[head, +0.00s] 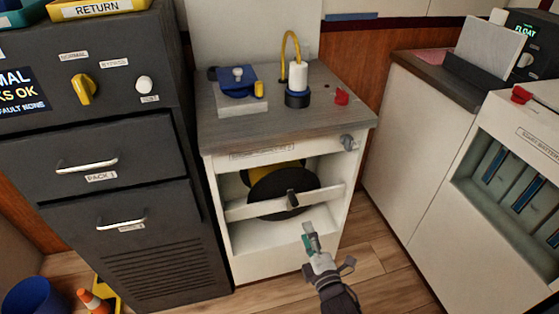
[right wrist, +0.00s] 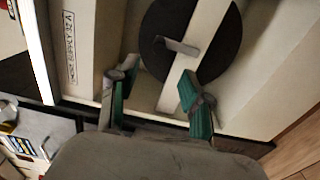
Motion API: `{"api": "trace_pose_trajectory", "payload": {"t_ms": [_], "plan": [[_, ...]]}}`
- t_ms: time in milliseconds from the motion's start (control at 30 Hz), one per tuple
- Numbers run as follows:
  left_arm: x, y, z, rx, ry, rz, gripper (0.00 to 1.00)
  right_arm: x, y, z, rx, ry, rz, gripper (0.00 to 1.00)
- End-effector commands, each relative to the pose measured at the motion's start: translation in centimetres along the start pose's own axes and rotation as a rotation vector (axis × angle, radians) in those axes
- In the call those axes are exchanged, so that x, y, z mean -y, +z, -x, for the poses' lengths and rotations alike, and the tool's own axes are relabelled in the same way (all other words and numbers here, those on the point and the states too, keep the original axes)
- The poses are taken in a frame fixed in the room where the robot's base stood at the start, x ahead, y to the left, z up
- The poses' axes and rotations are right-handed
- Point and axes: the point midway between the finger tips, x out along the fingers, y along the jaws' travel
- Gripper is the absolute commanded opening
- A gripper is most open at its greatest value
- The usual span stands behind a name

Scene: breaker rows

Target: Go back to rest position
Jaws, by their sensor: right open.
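My right gripper (head: 309,232) is in front of the lower part of the white open-fronted cabinet (head: 243,244). In the right wrist view its two green-padded fingers (right wrist: 155,92) stand apart with nothing between them. Behind them are the cabinet's pale crossbar (right wrist: 197,48) and a black disc (right wrist: 162,24). In the head view the black disc (head: 268,190) sits in the cabinet, with the crossbar (head: 245,210) and a small dark handle (head: 292,200) before it. The gripper looks apart from the handle. My left gripper is not in view.
A dark panel with drawers (head: 110,150) stands at left, with a yellow knob (head: 83,89). White units (head: 410,140) stand at right. A blue device (head: 237,80) and a lamp-like post (head: 298,78) are on the cabinet top. Wooden floor (head: 375,262) is open in front.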

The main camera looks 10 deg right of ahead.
Motion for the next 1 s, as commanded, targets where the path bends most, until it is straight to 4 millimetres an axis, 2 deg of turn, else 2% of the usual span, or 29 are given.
{"api": "trace_pose_trajectory", "payload": {"t_ms": [100, 167, 267, 367, 433, 500, 600, 800, 933, 1000], "plan": [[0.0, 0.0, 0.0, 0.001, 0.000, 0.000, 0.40, 0.2, 0.0, 0.1, 0.002, -0.009, -0.010, 0.49], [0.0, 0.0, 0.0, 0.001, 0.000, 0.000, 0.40, 1.2, 0.1, 0.3, 0.008, -0.042, -0.049, 0.49], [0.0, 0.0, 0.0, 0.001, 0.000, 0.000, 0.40, 4.8, 0.6, 1.7, 0.044, -0.177, -0.205, 0.49], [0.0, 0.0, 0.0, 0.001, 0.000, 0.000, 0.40, 10.5, 1.0, 4.8, 0.135, -0.391, -0.452, 0.49], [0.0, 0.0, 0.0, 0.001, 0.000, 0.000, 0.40, 14.6, 1.0, 7.8, 0.234, -0.552, -0.632, 0.49], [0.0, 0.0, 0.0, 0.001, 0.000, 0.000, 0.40, 17.8, 0.9, 11.0, 0.340, -0.686, -0.777, 0.49], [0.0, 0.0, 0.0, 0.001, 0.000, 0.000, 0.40, 21.1, 0.6, 15.2, 0.489, -0.836, -0.930, 0.49], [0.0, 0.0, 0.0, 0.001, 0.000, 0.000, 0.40, 25.2, 0.2, 22.9, 0.776, -1.047, -1.116, 0.49], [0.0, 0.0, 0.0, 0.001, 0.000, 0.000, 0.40, 26.7, 0.0, 27.6, 0.965, -1.151, -1.189, 0.49], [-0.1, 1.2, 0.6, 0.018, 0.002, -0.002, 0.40, 26.1, 0.0, 28.4, 0.967, -1.154, -1.186, 0.49]]}}
